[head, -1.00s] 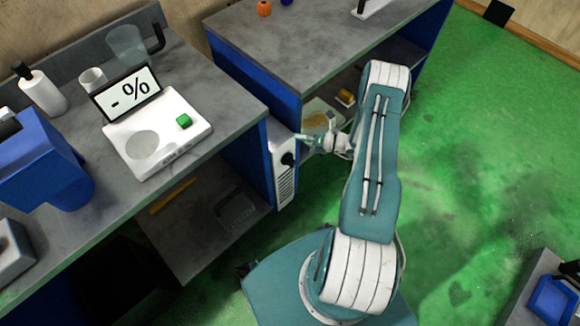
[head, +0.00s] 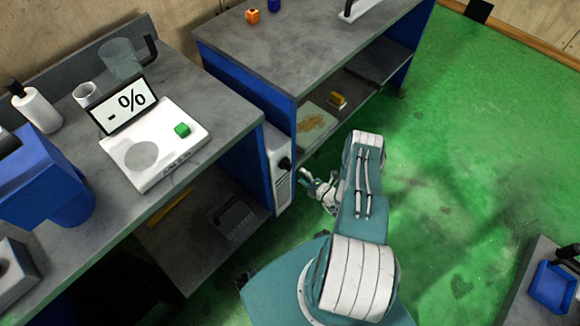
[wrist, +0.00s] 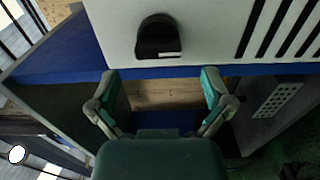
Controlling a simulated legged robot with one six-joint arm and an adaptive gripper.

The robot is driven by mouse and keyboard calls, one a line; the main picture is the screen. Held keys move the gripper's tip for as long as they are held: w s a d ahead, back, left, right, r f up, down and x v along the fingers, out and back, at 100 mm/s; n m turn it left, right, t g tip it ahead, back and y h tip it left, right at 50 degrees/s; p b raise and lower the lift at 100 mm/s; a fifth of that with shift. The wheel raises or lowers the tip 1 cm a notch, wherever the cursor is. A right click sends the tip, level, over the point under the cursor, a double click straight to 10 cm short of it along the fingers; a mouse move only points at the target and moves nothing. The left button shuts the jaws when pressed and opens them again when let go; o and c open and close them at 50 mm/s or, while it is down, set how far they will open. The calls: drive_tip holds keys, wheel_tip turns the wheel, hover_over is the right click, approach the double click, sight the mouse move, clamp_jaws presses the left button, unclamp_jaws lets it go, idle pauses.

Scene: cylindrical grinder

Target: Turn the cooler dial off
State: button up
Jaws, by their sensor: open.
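The cooler (head: 281,178) is a narrow white unit with a slotted grille, standing between two blue-sided benches. Its black dial (head: 284,163) sits on the front face above the grille. In the wrist view the dial (wrist: 159,38) is a dark knob with a white mark, on the white cooler panel (wrist: 205,35) beside black slots. My gripper (wrist: 160,90) is open and empty, its two fingers spread below the dial in that view and apart from it. In the head view my gripper (head: 312,180) hangs to the right of the cooler, partly hidden by my arm.
The left bench (head: 222,108) carries a white scale (head: 175,160) with a green cube. The right bench (head: 290,60) has a lower shelf with a stained sheet (head: 312,120).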

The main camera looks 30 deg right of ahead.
sight(291, 170)
drive_tip(key=x, duration=0.5)
drive_tip(key=shift+s+a+r, duration=0.1)
drive_tip(key=shift+s+a, duration=0.1)
drive_tip(key=shift+a, duration=0.15)
drive_tip(key=shift+w+a, duration=0.1)
drive_tip(key=shift+w, duration=0.55)
drive_tip(key=c, duration=1)
